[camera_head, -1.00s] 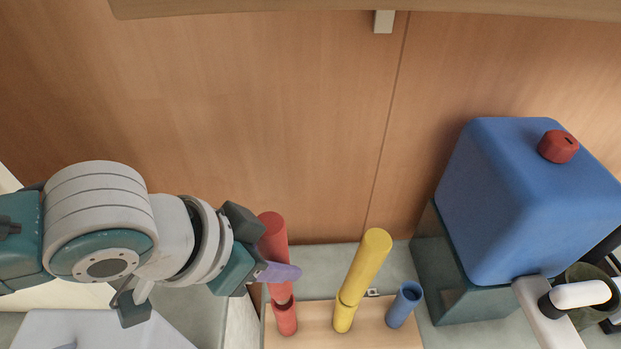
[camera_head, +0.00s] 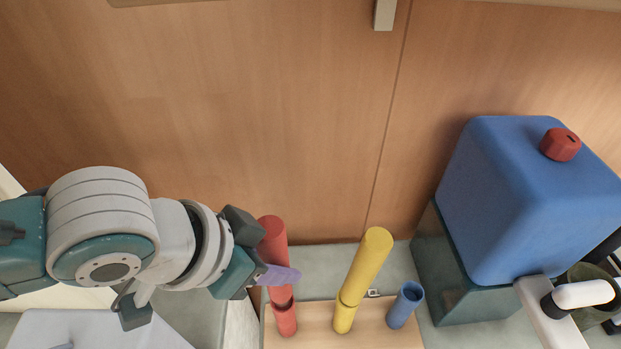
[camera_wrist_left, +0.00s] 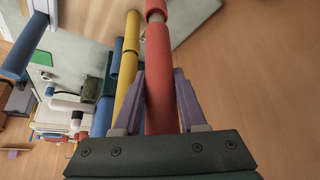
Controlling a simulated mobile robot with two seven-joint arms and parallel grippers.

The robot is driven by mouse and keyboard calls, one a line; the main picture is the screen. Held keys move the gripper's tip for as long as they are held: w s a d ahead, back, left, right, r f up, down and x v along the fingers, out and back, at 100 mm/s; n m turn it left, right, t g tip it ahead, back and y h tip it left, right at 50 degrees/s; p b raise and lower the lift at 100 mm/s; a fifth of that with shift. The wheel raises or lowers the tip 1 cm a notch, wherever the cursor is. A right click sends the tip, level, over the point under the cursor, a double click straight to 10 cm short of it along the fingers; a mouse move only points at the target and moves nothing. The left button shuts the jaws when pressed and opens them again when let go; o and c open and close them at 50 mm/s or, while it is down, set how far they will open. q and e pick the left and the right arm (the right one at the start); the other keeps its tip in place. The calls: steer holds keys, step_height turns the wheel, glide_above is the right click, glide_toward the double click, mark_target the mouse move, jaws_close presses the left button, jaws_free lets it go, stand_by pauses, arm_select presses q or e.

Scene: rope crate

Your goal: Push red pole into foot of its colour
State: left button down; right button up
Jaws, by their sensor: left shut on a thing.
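The red pole (camera_head: 273,240) stands nearly upright over the red foot (camera_head: 285,319) on a light wooden board (camera_head: 311,335). My left gripper (camera_head: 270,274) is shut around the pole, its purple fingers on either side of it. In the left wrist view the red pole (camera_wrist_left: 158,75) runs between the fingertips (camera_wrist_left: 158,90) toward the red foot (camera_wrist_left: 155,5). A short pale band shows between pole and foot there; I cannot tell how deep the pole sits. My right gripper is not in view.
A yellow pole (camera_head: 368,260) stands in the yellow foot (camera_head: 344,318) just right of the red one. The blue foot (camera_head: 402,308) is open at the top. A blue canister (camera_head: 530,200) with a red cap stands at the right. A wooden panel (camera_head: 250,110) rises behind.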

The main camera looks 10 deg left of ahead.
arm_select(q)
steer(key=shift+f+b, duration=0.95)
steer(key=shift+f, duration=0.4)
stand_by(0.9)
steer(key=shift+c, duration=1.9)
jaws_free()
steer(key=p+v, duration=0.2)
steer(key=v, duration=0.8)
